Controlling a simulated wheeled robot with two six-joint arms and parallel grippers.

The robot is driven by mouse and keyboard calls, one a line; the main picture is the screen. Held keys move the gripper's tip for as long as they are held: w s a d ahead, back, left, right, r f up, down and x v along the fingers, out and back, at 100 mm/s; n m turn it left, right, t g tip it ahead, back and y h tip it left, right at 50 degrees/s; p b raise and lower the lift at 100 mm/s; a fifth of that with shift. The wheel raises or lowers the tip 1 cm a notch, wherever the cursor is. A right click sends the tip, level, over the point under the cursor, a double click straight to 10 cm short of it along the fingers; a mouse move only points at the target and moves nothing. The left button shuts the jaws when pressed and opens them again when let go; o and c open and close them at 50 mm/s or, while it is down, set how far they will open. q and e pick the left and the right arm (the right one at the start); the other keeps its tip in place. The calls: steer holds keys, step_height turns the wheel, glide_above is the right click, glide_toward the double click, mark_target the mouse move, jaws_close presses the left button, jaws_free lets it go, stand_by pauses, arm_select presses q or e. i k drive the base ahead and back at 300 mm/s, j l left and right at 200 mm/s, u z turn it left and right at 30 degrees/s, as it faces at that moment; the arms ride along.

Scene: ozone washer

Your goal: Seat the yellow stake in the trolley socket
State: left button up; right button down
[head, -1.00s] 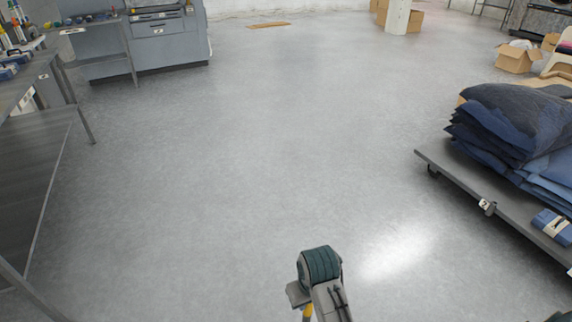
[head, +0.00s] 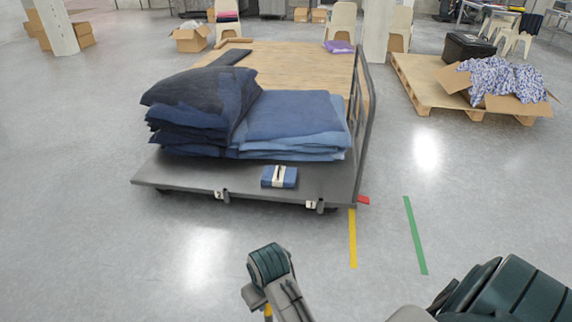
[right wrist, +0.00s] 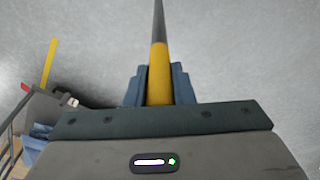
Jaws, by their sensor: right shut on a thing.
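My right gripper (right wrist: 159,84) is shut on the yellow stake (right wrist: 159,72), whose far part is dark grey. In the head view a small yellow bit of the stake (head: 268,312) shows below my right wrist; the rest is hidden. The trolley (head: 180,180) is a grey flat deck with an upright handle frame at its right end. Two small sockets with white tags sit on its near edge, one left of middle (head: 226,196) and one near the right corner (head: 319,206). The stake is apart from the trolley, on the near side. My left gripper is not in view.
Folded blue blankets (head: 290,120) and a strapped blue pack (head: 279,177) lie on the trolley. A wooden pallet (head: 440,95) with an open carton is behind right. Yellow (head: 352,238) and green (head: 415,235) floor stripes lie right of the trolley. The near floor is clear.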

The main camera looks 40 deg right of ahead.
mark_target(216, 130)
steer(key=i+l+z, duration=0.4)
steer(key=i+l, duration=1.5)
steer(key=i, duration=0.15)
